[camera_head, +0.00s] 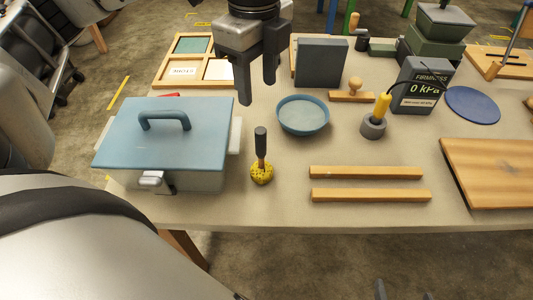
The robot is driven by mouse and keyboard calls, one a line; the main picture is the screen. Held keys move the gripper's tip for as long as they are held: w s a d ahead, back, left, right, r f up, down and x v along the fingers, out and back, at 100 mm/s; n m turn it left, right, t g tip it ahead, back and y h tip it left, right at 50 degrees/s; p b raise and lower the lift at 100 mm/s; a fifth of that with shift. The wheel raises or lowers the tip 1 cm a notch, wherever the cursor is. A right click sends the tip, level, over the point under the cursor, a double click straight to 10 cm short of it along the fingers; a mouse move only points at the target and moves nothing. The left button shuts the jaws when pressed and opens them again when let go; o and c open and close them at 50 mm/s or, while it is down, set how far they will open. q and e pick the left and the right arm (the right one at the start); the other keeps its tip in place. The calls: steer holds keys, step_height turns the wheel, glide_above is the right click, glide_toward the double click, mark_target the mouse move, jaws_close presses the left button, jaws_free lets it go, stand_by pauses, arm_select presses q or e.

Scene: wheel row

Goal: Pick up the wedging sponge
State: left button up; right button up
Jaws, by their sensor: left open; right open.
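A yellow, speckled, rounded sponge (262,175) with an upright dark handle (260,141) stands on the table (285,218), just right of the blue-lidded box. My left gripper (257,90) points down from the top of the view, with its two dark fingers apart and nothing between them. In the picture it is above the handle and apart from it. My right gripper (404,292) shows only as two separated fingertips at the bottom edge, below the table's front edge. The rest of it is out of view.
A box with a blue lid (210,140) stands at left. A blue dish (302,115) lies right of my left gripper. Two wooden bars (370,195), a grey pot with a yellow handle (373,127), a gauge reading 0 kPa (418,85) and a wooden board (495,175) stand further right.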

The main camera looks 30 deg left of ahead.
arm_select(q)
glide_toward(260, 143)
steer(key=f, duration=0.5)
steer(key=shift+w+a, duration=0.35)
steer(key=shift+a, duration=0.05)
steer(key=shift+w+d+f+p, duration=0.1)
steer(key=shift+f+p, duration=0.25)
steer(key=shift+f, duration=1.25)
steer(key=shift+w+d+f+p, duration=0.1)
steer(key=shift+f+p, duration=0.2)
steer(key=shift+f, duration=1.35)
jaws_close()
